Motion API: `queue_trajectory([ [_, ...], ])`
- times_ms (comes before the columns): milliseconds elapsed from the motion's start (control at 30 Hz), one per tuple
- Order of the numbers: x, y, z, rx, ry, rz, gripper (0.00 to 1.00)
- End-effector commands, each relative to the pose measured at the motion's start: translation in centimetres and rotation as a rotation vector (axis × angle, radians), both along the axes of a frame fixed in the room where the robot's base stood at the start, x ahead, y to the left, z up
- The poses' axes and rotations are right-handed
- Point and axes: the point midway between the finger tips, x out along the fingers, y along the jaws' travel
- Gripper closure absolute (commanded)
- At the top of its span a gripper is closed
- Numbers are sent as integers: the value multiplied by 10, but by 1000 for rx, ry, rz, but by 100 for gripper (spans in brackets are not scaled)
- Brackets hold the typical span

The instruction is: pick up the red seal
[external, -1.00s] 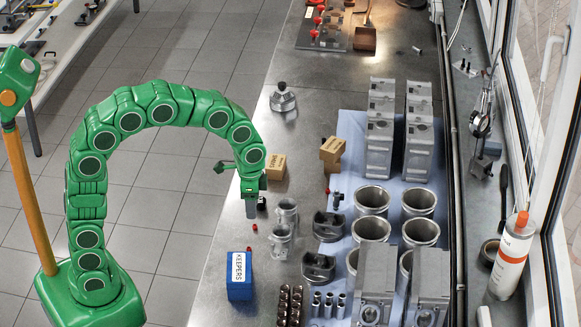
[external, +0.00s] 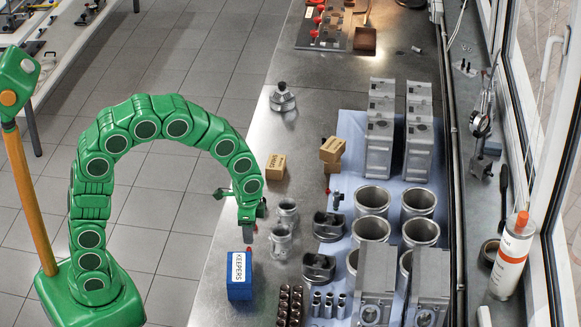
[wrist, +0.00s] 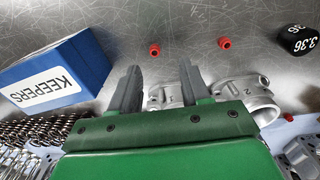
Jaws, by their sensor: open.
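Two small red seals lie on the metal bench, in the wrist view one near the middle (wrist: 155,50) and one further right (wrist: 225,43). I cannot tell which is the task's seal. In the external view the gripper covers part of the bench where the seals lie.
The blue KEEPERS box (external: 239,284) stands close by; it is left in the wrist view (wrist: 62,75). Springs (wrist: 30,128) lie at lower left. Bare bench lies around the seals.

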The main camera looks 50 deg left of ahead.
Motion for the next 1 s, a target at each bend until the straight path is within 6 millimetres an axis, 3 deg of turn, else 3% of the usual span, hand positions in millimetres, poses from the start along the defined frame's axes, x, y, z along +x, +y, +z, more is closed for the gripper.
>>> queue_trajectory([
  [433,-8,-3,-47,0,0,-1,53],
  [700,-7,-3,-50,-1,-2,0,53],
  [1000,-7,-3,-50,-1,-2,0,99],
])
